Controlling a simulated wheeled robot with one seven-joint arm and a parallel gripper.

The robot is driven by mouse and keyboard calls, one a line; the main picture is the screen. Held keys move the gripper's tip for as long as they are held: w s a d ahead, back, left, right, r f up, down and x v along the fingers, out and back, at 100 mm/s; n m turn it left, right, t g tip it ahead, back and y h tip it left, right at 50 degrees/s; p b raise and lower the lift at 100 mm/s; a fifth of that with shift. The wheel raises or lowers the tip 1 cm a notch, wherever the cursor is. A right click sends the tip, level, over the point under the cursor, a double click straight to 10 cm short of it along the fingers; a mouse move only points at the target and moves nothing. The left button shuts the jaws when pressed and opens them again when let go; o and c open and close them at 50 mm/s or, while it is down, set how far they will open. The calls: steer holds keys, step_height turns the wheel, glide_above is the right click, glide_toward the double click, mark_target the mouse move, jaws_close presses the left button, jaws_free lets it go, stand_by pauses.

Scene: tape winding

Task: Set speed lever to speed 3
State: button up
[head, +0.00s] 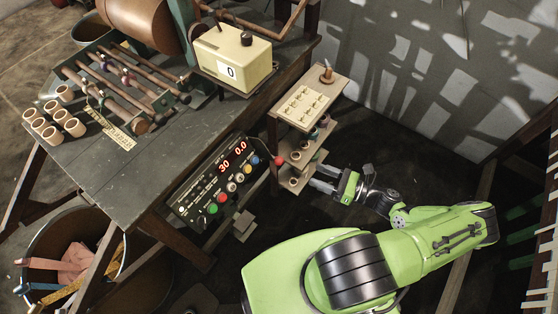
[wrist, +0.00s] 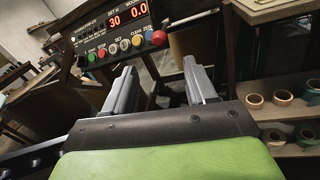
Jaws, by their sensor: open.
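A red ball knob (head: 280,161) sticks out at the right end of a black control panel (head: 205,196) under the workbench; it looks like a lever end, but its shaft and any speed marks are too small to read. In the wrist view the red knob (wrist: 160,38) shows beyond and above the space between my fingers. My gripper (head: 320,178) is open and empty, to the right of and below the knob in the head view, apart from it. It also shows in the wrist view (wrist: 160,78). The panel displays read 30 and 0.0.
A cream box (head: 231,58) reading 0, with a black switch and knob, sits on the workbench (head: 85,180). A small shelf stand (head: 335,88) with tape rolls is close beside my gripper. A bin (head: 45,225) stands at lower left.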

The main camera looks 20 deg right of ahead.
mark_target(279, 161)
steer(key=b+x, duration=0.1)
steer(key=x, duration=1.3)
jaws_close()
